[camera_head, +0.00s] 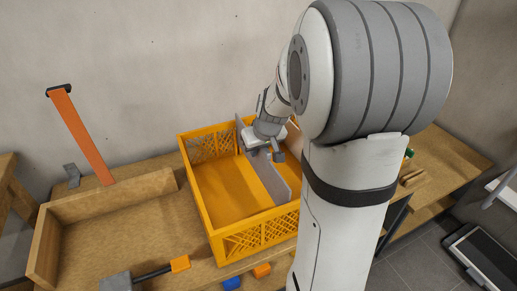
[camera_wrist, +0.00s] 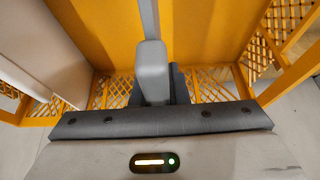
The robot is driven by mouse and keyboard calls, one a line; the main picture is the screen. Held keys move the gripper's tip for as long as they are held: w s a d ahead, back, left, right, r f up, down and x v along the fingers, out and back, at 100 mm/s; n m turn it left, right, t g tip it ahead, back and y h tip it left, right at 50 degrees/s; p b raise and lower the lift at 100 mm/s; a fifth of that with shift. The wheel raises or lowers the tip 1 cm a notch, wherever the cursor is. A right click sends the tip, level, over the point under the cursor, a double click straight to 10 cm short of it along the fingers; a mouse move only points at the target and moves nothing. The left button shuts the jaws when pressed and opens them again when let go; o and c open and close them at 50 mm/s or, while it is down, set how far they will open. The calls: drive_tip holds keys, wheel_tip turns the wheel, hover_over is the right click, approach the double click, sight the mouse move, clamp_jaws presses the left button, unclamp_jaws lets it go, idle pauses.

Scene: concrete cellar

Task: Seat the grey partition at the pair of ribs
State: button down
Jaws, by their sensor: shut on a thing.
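The grey partition (camera_head: 267,178) stands upright inside the yellow crate (camera_head: 211,233) and runs from its back wall toward its front wall. My gripper (camera_head: 262,150) is shut on the partition's upper edge, nearer the back wall. In the wrist view, the partition (camera_wrist: 148,18) is a thin grey strip running up from my gripper (camera_wrist: 153,85). I cannot make out the pair of ribs clearly, nor whether the partition's lower edge touches the floor.
A pale panel (camera_head: 294,138) stands at the crate's right side, partly behind my arm; it also shows in the wrist view (camera_wrist: 45,45). The crate's left half is empty.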

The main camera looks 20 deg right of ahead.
drive_tip(key=shift+f+b, duration=1.1)
drive_tip(key=shift+f, duration=0.1)
drive_tip(key=c, duration=1.3)
unclamp_jaws()
drive_tip(key=p+v, duration=0.1)
drive_tip(key=v, duration=0.6)
drive_tip(key=shift+s+r, duration=0.15)
drive_tip(key=shift+r, duration=0.2)
drive_tip(key=shift+r+p, duration=1.75)
drive_tip(key=shift+r, duration=0.85)
